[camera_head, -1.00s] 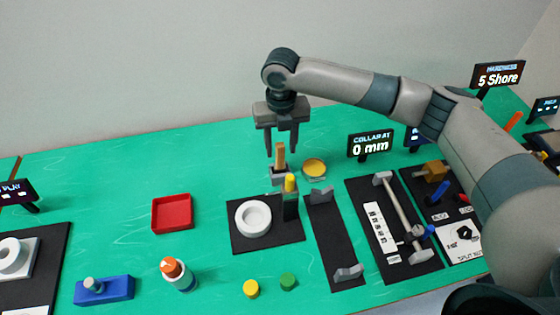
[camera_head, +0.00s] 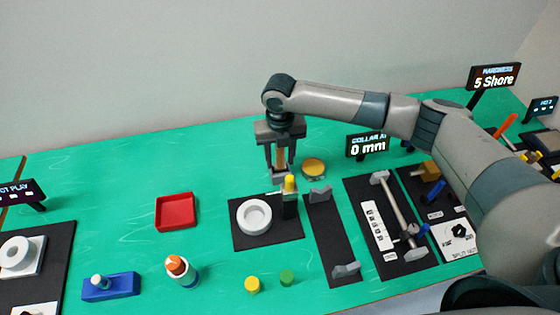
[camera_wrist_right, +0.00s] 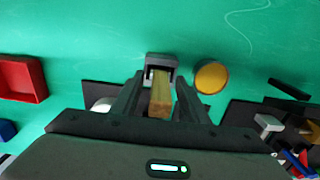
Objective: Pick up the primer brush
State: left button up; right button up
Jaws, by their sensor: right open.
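The primer brush appears to be the upright piece with a wooden handle (camera_head: 281,158) standing in a small grey holder (camera_head: 277,180). In the right wrist view the handle (camera_wrist_right: 160,98) points up toward the camera, and the grey holder (camera_wrist_right: 163,60) is beyond it. My right gripper (camera_head: 281,168) points straight down over the holder. Its fingers are open, one on each side of the handle, with gaps visible in the wrist view (camera_wrist_right: 160,88). The brush's lower end is hidden in the holder. My left gripper is in no view.
A yellow-topped dark block (camera_head: 290,200) stands close in front of the holder, and a yellow round dish (camera_head: 313,168) is just right. A white ring (camera_head: 254,216) sits on a black mat. A red tray (camera_head: 176,212) is left, with clear green table around it.

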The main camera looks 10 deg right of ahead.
grip_shut()
jog(key=shift+r, duration=0.15)
notch_tip(320, 180, up, 9)
jog(key=b, duration=0.3)
jog(key=shift+r, duration=0.4)
